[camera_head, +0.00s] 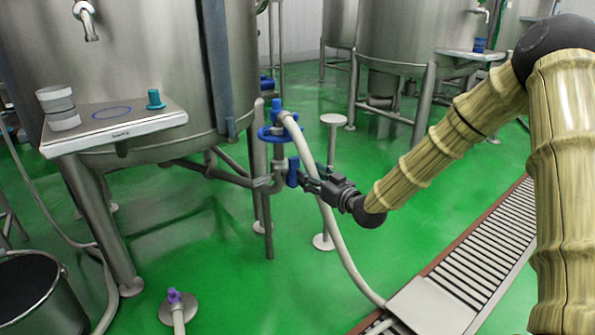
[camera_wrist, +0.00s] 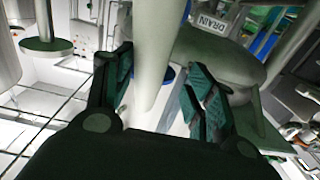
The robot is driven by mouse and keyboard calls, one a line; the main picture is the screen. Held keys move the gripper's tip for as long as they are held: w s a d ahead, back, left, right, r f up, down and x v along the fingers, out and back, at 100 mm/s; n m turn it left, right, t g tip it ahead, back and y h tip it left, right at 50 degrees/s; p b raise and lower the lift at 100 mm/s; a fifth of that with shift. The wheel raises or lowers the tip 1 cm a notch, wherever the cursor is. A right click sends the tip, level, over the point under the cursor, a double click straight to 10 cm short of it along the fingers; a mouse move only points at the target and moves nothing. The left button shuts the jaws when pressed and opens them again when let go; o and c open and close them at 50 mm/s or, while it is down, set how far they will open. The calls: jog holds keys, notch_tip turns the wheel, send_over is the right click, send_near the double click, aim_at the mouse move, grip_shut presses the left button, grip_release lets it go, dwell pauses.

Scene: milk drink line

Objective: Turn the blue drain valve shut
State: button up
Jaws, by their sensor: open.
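A blue valve lever (camera_head: 293,171) stands upright on the steel outlet pipe under the tank. A larger blue handwheel (camera_head: 273,134) sits just above it. My gripper (camera_head: 307,179) is open, with its fingertips close to the right side of the lever; I cannot tell whether they touch it. In the wrist view, my gripper (camera_wrist: 160,88) has its fingers apart, with a pale hose (camera_wrist: 158,45) crossing the gap between them.
The hose (camera_head: 343,250) hangs from a blue fitting, passes by my gripper and reaches the floor drain (camera_head: 485,240). A thin stand (camera_head: 332,121) is behind. A shelf (camera_head: 115,130) with cups juts from the tank at left. A black bucket (camera_head: 35,290) stands at lower left. Green floor lies open between.

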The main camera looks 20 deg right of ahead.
aim_at(297, 164)
jog(key=b+x, duration=0.1)
jog(key=x, duration=0.1)
jog(key=b+x, duration=0.2)
jog(key=x, duration=0.1)
jog(key=d+b+x, duration=0.1)
jog(key=x, duration=0.2)
jog(key=shift+w+a+f, duration=0.15)
jog(key=shift+w, duration=0.2)
jog(key=shift+b+x, duration=0.45)
jog(key=shift+x, duration=0.4)
